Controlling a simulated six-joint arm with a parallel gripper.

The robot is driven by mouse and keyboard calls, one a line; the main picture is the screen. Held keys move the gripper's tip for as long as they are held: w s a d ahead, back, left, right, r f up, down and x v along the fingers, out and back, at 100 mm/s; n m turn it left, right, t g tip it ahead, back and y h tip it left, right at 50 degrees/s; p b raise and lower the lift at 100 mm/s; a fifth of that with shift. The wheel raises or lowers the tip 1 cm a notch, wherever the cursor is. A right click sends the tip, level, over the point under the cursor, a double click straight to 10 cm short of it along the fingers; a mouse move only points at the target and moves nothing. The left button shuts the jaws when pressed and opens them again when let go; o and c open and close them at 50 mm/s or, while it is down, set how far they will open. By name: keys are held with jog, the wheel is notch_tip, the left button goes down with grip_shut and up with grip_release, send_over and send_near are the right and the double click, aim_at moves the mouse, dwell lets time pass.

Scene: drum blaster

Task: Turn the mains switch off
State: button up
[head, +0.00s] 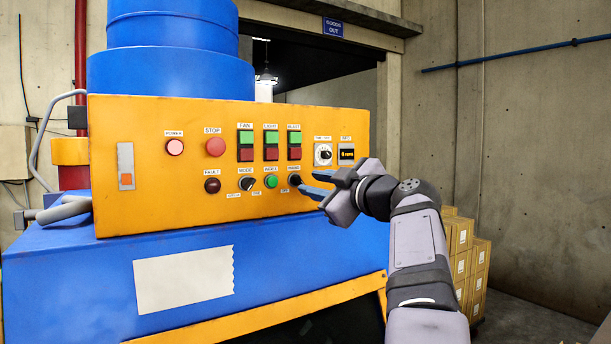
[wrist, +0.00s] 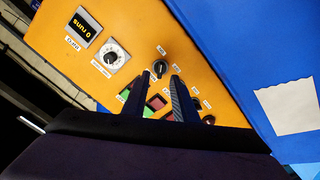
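The mains switch (head: 294,181) is a small black rotary knob at the right end of the lower row on the orange control panel (head: 220,200). It also shows in the wrist view (wrist: 160,67), with a light mark on its face; I cannot clearly read which label it points at. My gripper (head: 308,182) is open, its two blue fingers pointing at the knob from the right. In the wrist view, the fingertips (wrist: 161,78) lie on either side of the knob's line, apparently just short of it. Nothing is between the fingers.
The green index button (head: 271,181) and mode knob (head: 247,184) sit left of the switch. Green and red button pairs (head: 294,145), a dial (head: 323,154) and a small display (head: 346,154) are above. Stacked boxes (head: 460,250) stand behind my arm at right.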

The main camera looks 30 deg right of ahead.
aim_at(301, 181)
jog(key=shift+w+p, duration=1.25)
jog(key=shift+w, duration=0.9)
grip_shut()
